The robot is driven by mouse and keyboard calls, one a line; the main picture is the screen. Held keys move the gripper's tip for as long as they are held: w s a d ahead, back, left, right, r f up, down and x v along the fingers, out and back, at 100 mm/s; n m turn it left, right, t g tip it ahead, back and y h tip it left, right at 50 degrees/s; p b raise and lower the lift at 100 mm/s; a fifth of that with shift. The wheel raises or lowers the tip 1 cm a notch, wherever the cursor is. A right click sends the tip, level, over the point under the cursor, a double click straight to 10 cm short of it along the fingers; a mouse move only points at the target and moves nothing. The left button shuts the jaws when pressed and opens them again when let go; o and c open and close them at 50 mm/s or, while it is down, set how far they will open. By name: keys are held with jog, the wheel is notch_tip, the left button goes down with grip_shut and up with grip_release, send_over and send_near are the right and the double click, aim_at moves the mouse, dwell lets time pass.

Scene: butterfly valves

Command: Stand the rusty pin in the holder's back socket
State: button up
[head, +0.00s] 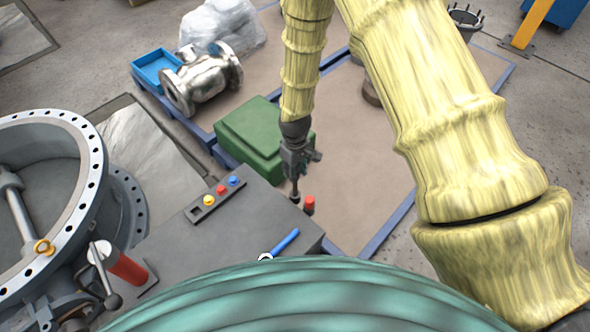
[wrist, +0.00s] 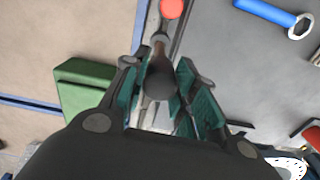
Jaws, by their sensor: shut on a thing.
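My gripper (head: 296,162) points down over the far right corner of the grey bench top, shut on the rusty pin. In the head view only a short dark length of the pin (head: 295,188) shows below the fingers. A red cylinder (head: 309,205) stands close to the right of the pin; its round top also shows in the wrist view (wrist: 172,8). I cannot make out the holder's back socket or whether the pin's lower end touches anything.
A black strip (head: 197,212) with yellow, red and blue round tops lies on the bench (head: 240,226). A blue-handled wrench (head: 284,241) lies nearer. A green block (head: 245,138) stands behind the bench.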

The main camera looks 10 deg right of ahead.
aim_at(295, 187)
jog(key=shift+f+b, duration=3)
jog(key=shift+f, duration=2.3)
jog(key=o, duration=1.2)
jog(key=shift+c, duration=0.2)
jog(key=shift+o, duration=0.5)
jog(key=o, duration=0.4)
jog(key=shift+r+p, duration=2.1)
jog(key=shift+r, duration=1.4)
